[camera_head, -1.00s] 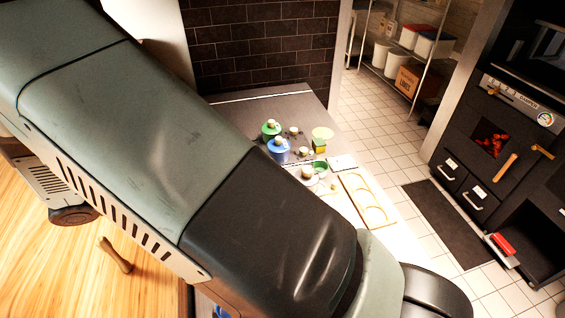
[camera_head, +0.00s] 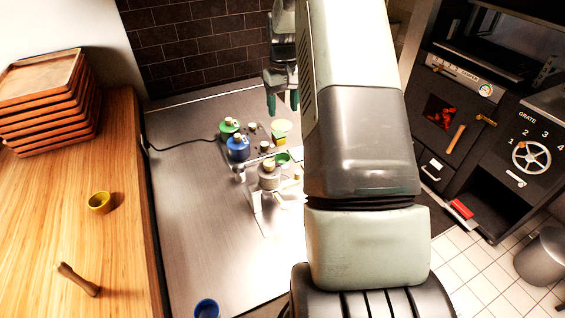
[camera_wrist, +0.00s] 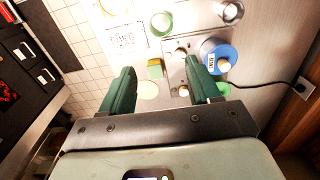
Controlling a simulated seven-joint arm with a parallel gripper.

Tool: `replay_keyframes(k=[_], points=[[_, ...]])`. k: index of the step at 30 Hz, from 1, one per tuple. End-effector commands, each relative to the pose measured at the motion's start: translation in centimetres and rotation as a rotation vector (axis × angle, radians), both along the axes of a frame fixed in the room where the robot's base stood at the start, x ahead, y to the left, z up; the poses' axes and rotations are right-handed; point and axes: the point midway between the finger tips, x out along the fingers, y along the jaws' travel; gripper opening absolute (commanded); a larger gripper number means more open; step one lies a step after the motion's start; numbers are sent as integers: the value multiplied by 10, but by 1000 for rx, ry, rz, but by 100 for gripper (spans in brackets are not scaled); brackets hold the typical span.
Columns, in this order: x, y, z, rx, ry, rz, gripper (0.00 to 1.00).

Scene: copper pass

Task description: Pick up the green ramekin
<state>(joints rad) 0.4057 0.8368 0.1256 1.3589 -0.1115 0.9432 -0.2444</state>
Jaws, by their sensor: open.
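The green ramekin (camera_head: 283,160) stands on the steel counter (camera_head: 190,220), in front of the blue pot's right side and close to my arm. In the wrist view the green ramekin (camera_wrist: 161,23) is a round green rim with a pale inside, beyond my fingertips. My gripper (camera_head: 282,103) is over the far part of the counter, behind the ramekin. In the wrist view my gripper (camera_wrist: 158,70) has its two dark green fingers wide apart, with nothing held between them.
A grey canister (camera_head: 268,176) stands in front.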

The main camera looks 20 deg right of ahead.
Motion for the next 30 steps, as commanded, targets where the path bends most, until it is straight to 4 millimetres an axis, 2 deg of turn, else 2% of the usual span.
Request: replay_keyframes(k=[1,6,18,25,30], points=[[-2,7,-29,8,17,9,62],[-1,6,-78,3,12,10,62],[-1,6,-139,1,11,11,62],[-2,5,-157,1,12,11,62],[-6,4,-183,1,13,12,62]])
